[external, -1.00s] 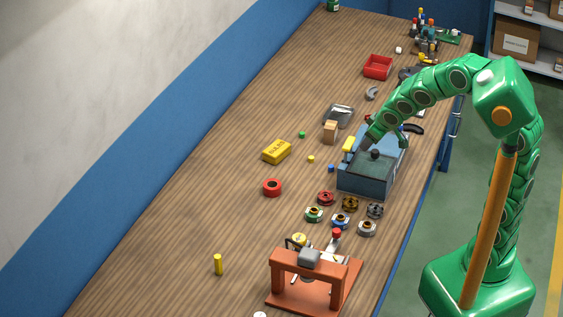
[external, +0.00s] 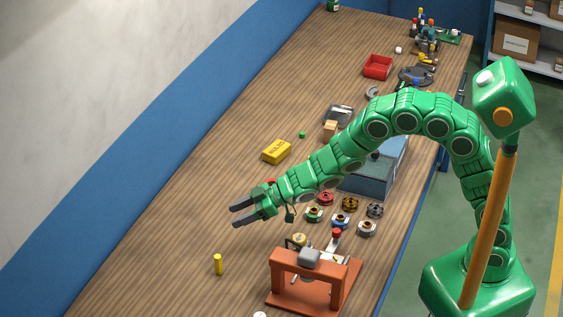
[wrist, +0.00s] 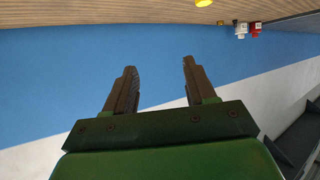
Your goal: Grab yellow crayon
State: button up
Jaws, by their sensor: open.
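The yellow crayon (external: 218,265) appears as a small upright yellow cylinder standing on the wooden table, left of the orange press frame. My gripper (external: 235,216) is open and empty, its dark fingers pointing left above the table and apart from the cylinder, which shows lower in the external view. In the wrist view my gripper (wrist: 159,66) has its two fingers spread with only the blue and white wall behind them. A yellow shape cut off at the top of the wrist view (wrist: 204,3) may be the cylinder; I cannot tell.
The orange press frame (external: 290,262) stands right of the cylinder. A yellow box (external: 277,152), several spools (external: 341,219) and a blue-grey bin (external: 365,185) lie further back. The table left of the cylinder is clear up to the blue wall band (external: 110,200).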

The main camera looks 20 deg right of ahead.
aim_at(218, 256)
jog(key=s+a+f+n+g+y, duration=0.1)
jog(key=s+a+g, duration=0.1)
jog(key=s+a, duration=0.35)
jog(key=shift+d+f, duration=0.15)
jog(key=shift+f, duration=1.05)
jog(key=shift+d+f, duration=0.2)
jog(key=shift+f, duration=1)
jog(key=shift+d+f, duration=0.15)
jog(key=shift+f, duration=1.05)
jog(key=shift+x, duration=2.45)
jog(key=shift+w, duration=0.1)
grip_shut()
